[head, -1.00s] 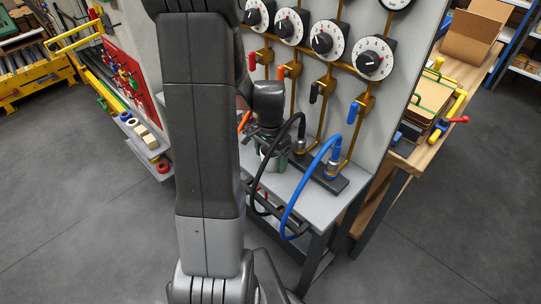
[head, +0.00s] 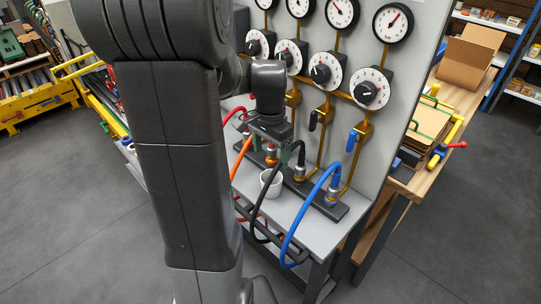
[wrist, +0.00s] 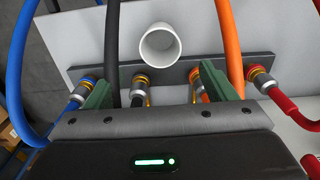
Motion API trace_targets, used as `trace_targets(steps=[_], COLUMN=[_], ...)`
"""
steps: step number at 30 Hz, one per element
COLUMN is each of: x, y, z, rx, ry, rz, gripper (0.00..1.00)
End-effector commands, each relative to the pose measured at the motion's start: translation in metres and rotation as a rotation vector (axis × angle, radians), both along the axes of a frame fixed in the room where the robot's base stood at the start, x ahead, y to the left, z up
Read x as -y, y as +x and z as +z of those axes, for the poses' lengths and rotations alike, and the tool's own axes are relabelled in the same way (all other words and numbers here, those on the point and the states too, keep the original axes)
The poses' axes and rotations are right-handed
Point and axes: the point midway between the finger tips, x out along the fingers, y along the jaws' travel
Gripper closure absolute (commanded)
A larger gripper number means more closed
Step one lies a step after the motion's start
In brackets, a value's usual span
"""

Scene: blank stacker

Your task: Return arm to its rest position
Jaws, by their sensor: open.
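My gripper (head: 272,150) hangs above the grey bench in the head view, partly hidden behind its own wrist housing. In the wrist view my gripper (wrist: 157,88) shows two green fingers spread wide with nothing between them. A white cup (head: 268,188) stands on the bench below the gripper, among the hoses. The cup also shows in the wrist view (wrist: 160,58), beyond the fingers and apart from them. My arm's large dark links fill the left-centre of the head view.
Blue (head: 300,215), black (head: 262,215), orange (head: 238,160) and red hoses loop from a dark connector strip (head: 328,208) close around the gripper. A grey panel (head: 395,100) with gauges, dials and valve levers rises behind. A wooden table (head: 418,180) stands right.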

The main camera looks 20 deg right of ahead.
Motion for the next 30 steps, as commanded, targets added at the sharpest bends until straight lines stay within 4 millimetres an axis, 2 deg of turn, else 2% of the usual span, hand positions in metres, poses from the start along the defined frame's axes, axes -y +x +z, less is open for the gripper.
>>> trace_targets(steps=[7, 11, 30], x=[0.0, 0.0, 0.0], y=[0.0, 0.0, -0.001], z=[-0.002, -0.014, -0.131], rx=[0.0, -0.001, -0.002], ry=[0.0, 0.001, 0.001], rz=[0.0, 0.0, 0.0], gripper=[0.22, 0.22, 0.22])
